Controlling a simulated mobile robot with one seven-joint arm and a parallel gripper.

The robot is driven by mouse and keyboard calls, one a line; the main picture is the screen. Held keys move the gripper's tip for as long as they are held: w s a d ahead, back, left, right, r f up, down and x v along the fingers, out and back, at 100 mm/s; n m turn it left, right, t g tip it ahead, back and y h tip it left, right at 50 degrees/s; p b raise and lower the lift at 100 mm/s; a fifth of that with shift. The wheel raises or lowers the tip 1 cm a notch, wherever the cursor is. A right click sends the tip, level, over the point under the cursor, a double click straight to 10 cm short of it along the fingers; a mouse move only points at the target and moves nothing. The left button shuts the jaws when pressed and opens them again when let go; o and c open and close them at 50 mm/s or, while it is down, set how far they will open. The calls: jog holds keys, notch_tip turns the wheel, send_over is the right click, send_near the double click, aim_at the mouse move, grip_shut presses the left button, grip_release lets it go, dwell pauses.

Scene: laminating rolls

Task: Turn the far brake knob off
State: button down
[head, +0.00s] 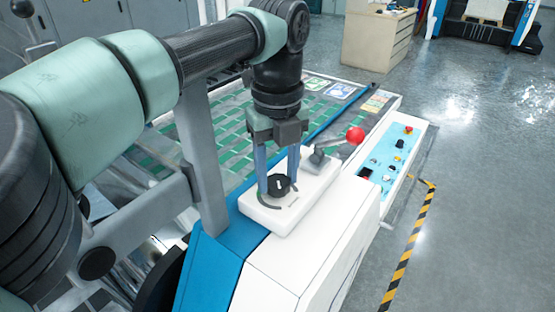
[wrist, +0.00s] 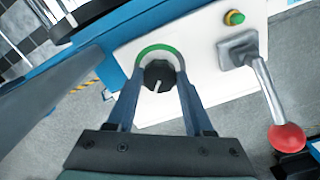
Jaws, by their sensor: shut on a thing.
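The black brake knob (head: 279,184) sits on a white panel (head: 262,213) at the near end of the machine, with a dark arc marked beside it. In the wrist view the knob (wrist: 158,76) shows a white pointer line and a green arc around its upper side. My gripper (head: 278,188) points down over the panel, and its two blue fingers stand on either side of the knob, shut on it. It also shows in the wrist view (wrist: 158,84), with the fingertips at the knob's left and right sides. No second knob is clearly visible.
A lever with a red ball (head: 355,135) stands just right of my gripper. A green button (wrist: 234,17) shows beside it in the wrist view. A light-blue control panel (head: 390,155) lies further right. A grey post (head: 203,160) stands close on the left.

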aim_at(278, 180)
jog(key=shift+r, duration=0.1)
jog(key=shift+c, duration=1.4)
grip_release()
notch_tip(278, 180, up, 13)
jog(key=b, duration=0.1)
jog(key=shift+d+b, duration=0.1)
jog(key=shift+b, duration=0.2)
